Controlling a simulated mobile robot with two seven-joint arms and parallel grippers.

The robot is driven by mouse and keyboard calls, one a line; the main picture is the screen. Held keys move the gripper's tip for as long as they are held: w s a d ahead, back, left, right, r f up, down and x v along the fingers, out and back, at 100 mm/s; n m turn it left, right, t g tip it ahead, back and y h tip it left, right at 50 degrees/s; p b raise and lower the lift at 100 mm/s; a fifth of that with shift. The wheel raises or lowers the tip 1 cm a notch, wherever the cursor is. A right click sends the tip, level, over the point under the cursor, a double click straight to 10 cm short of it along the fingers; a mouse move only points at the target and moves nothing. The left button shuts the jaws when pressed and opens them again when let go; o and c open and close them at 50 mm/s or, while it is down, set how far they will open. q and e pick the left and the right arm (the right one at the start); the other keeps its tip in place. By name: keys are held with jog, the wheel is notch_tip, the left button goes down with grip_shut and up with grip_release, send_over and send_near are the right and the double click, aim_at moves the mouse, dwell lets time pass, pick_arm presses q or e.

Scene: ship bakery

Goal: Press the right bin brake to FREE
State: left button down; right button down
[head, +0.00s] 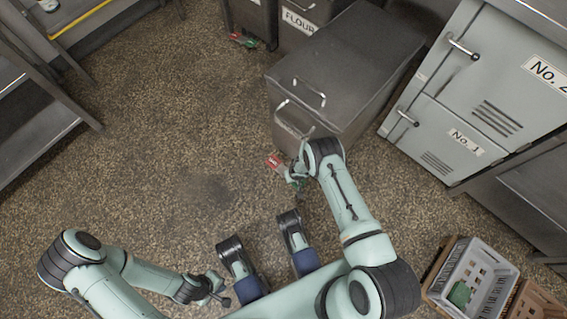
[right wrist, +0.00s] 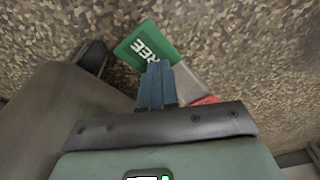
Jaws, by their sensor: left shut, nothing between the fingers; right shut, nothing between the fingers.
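The right bin (head: 345,75) is a large grey lidded bin with a metal handle. Its brake has a red end (head: 273,161) low at its front. In the right wrist view the green pad (right wrist: 141,40) marked FREE shows beyond my fingertips, and part of the red end (right wrist: 206,99) shows to the right. My right gripper (right wrist: 157,66) is shut and empty, its blue fingertips overlapping the near edge of the green pad; I cannot tell whether they touch it. In the head view my right wrist partly hides the brake. My left gripper (head: 218,291) is shut and empty, low over the floor.
A FLOUR bin (head: 298,22) and another dark bin (head: 250,15) stand at the back. Grey lockers (head: 480,90) are at the right. A crate (head: 480,275) holding a green item sits at lower right. A metal rack (head: 35,130) is at the left. The middle floor is clear.

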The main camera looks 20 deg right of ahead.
jog(key=shift+f, duration=0.25)
jog(key=shift+r, duration=0.1)
jog(key=shift+r+p, duration=2.75)
jog(key=shift+r, duration=0.7)
